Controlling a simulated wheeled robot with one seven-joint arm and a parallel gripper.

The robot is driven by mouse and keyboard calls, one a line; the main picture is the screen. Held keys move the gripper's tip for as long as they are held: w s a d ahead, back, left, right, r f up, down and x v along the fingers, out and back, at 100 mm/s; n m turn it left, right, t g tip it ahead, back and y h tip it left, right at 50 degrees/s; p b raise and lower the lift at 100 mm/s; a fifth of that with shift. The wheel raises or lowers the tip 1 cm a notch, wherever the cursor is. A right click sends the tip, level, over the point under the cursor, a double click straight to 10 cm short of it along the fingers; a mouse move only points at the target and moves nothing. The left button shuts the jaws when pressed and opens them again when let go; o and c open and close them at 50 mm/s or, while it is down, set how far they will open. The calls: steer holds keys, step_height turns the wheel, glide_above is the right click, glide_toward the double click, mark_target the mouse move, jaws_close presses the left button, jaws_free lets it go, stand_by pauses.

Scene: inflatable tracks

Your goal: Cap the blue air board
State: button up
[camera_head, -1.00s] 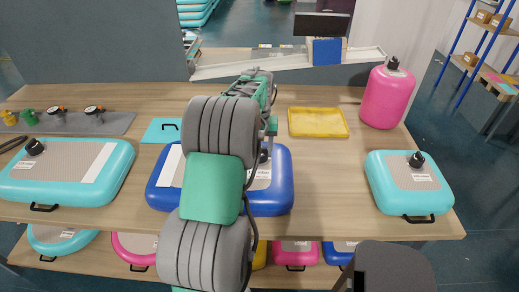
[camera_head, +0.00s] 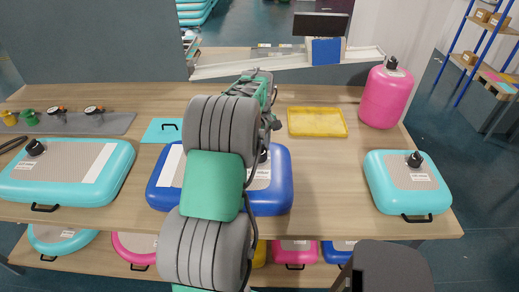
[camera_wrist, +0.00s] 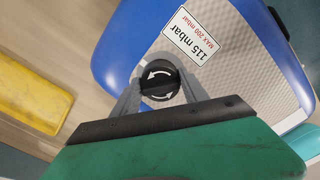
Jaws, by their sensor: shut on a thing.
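The blue air board (camera_head: 275,200) lies flat on the table, its middle hidden behind my arm in the head view. In the wrist view the blue board (camera_wrist: 112,60) shows its blue rim, grey top and a 115 mbar label. My gripper (camera_wrist: 160,88) is shut on a round black cap (camera_wrist: 160,72) with white curved arrows. The cap is over the board's corner by the label. I cannot tell whether it is seated on the valve. In the head view the cap is mostly hidden by my arm.
A yellow tray (camera_head: 318,122) lies right of the board. Turquoise boards lie at the left (camera_head: 70,185) and right (camera_head: 405,185). A pink canister (camera_head: 387,97) stands at the back right. A grey mat (camera_head: 75,124) at left holds small fittings.

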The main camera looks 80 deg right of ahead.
steer(key=n, duration=0.4)
steer(key=shift+n, duration=0.3)
steer(key=o, duration=1.4)
step_height(320, 180, up, 8)
steer(key=shift+f+b, duration=0.1)
steer(key=shift+b, duration=0.55)
